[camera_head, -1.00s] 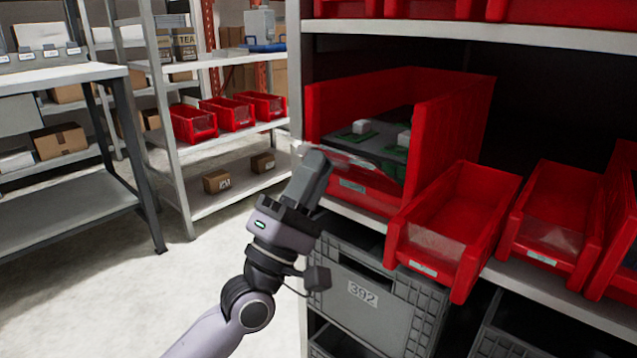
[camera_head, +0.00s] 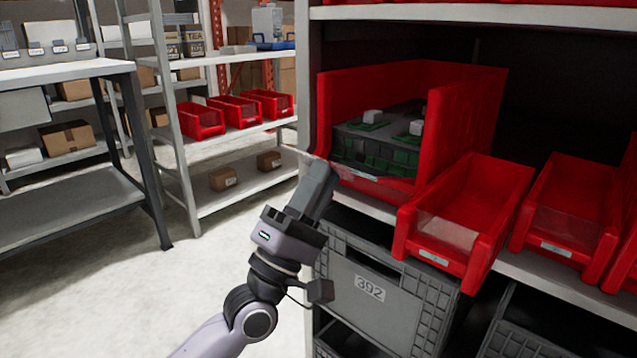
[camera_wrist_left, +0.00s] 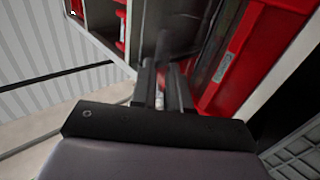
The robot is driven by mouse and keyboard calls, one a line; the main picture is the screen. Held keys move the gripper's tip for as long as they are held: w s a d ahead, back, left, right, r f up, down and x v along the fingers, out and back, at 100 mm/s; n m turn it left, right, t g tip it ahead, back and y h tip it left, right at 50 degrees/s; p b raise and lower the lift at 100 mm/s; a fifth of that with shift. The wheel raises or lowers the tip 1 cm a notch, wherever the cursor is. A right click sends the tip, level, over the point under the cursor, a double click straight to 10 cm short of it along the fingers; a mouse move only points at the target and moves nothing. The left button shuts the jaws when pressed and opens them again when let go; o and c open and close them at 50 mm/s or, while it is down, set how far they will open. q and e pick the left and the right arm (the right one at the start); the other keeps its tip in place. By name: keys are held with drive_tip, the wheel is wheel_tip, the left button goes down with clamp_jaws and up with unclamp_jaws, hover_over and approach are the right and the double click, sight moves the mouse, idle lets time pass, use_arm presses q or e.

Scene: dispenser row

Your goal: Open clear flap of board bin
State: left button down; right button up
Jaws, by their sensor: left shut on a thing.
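The large red board bin (camera_head: 462,118) stands on the shelf, with dark boards carrying green and white parts (camera_head: 378,138) inside. Its front opening is uncovered above the low red front wall. My left gripper (camera_head: 324,168) is at the bin's front left corner, shut on the clear flap, which is tilted out and down in front of the bin. The flap is thin and hard to see in the head view; it shows as a blurred see-through sheet in the left wrist view (camera_wrist_left: 208,48). The fingertips partly hide the held edge. My right gripper is out of view.
Smaller red bins with clear fronts (camera_head: 465,215) stand just right of the board bin. A grey crate marked 392 (camera_head: 400,300) sits below. The shelf upright (camera_head: 308,90) is close behind my gripper. Open floor (camera_head: 110,290) lies to the left.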

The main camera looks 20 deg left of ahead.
use_arm(q)
drive_tip(key=c, duration=1.2)
unclamp_jaws()
drive_tip(key=shift+w+f, duration=0.15)
drive_tip(key=shift+f, duration=0.05)
drive_tip(key=shift+o, duration=0.2)
drive_tip(key=shift+r, duration=0.1)
drive_tip(key=v, duration=0.7)
